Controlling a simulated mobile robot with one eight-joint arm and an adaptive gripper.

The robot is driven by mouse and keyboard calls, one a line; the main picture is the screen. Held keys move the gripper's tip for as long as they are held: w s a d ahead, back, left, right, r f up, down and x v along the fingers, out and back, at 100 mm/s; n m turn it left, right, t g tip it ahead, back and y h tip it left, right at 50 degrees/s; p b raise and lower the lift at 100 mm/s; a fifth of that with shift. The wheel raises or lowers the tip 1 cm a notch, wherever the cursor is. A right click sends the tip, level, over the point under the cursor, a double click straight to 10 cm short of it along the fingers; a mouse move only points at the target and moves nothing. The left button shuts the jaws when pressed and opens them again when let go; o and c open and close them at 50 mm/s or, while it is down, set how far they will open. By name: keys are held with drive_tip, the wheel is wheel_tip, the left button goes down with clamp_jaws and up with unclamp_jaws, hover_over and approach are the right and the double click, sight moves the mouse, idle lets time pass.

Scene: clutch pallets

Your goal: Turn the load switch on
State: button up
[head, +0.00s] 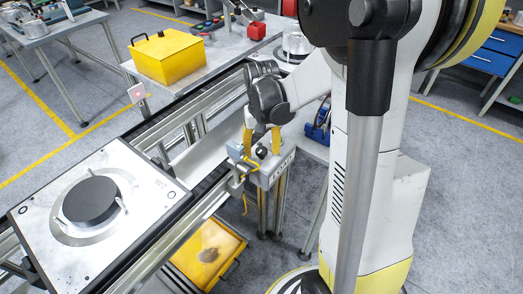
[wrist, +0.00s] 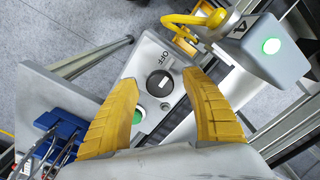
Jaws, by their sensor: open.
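The load switch is a round black knob (wrist: 160,83) on a grey box, with the word OFF printed beside it. A pale mark shows on the knob; I cannot tell exactly where it points. The box (head: 277,173) also shows in the head view, on a post beside the conveyor, with lettering on its side. My gripper (head: 262,142) is above this box, pointing down. Its yellow fingers are spread and empty, one on each side of the knob in the wrist view (wrist: 162,80). Contact with the knob is not visible. A green button (wrist: 138,116) is partly hidden by the left finger.
A blue item with cables (wrist: 62,127) is at lower left. The conveyor carries a pallet (head: 130,165) with a black disc.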

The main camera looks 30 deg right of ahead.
clamp_jaws()
drive_tip(key=shift+m, duration=0.4)
drive_tip(key=m, duration=0.5)
drive_tip(key=shift+m, duration=0.4)
drive_tip(key=m, duration=0.5)
drive_tip(key=shift+m, duration=0.3)
unclamp_jaws()
